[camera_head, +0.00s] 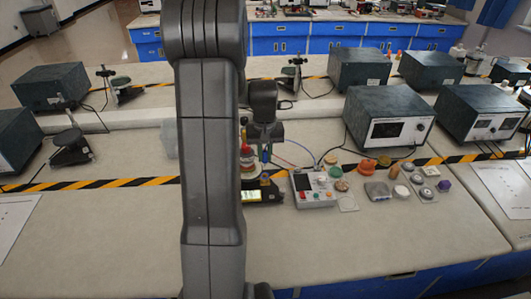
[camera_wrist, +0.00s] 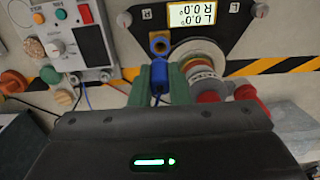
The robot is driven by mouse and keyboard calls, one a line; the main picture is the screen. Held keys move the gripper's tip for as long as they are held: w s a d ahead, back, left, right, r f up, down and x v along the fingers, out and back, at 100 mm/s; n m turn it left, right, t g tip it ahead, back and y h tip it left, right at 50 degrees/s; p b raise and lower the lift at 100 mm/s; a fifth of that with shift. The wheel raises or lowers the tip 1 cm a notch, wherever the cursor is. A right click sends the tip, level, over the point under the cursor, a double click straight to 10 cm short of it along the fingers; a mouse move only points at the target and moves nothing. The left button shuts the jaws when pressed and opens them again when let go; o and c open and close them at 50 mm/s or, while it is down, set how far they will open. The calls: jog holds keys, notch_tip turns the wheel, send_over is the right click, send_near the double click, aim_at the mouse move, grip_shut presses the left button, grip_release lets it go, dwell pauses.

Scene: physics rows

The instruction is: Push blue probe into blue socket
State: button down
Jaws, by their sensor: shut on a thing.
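The blue probe (camera_wrist: 159,72) is held between the green fingertips of my gripper (camera_wrist: 158,86) in the wrist view. In the head view, my gripper (camera_head: 265,145) is above the lit black device (camera_head: 264,196), with my arm covering part of the scene. A blue wire runs from near the probe.
A stack of coloured rings (camera_wrist: 203,78) with red parts stands beside the right fingertip. A grey control box (camera_head: 312,188) with buttons and a knob sits right of the device. Small coloured parts (camera_head: 372,166) lie farther right.

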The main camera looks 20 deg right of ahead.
jog(key=shift+f+b, duration=0.85)
jog(key=shift+f, duration=0.65)
jog(key=shift+f+b, duration=1.1)
jog(key=shift+f, duration=0.55)
dwell(1.4)
jog(key=c, duration=1.3)
grip_release()
jog(key=shift+o, duration=0.5)
jog(key=shift+o, duration=0.7)
jog(key=shift+r+p, duration=2.65)
jog(key=shift+r, duration=1.2)
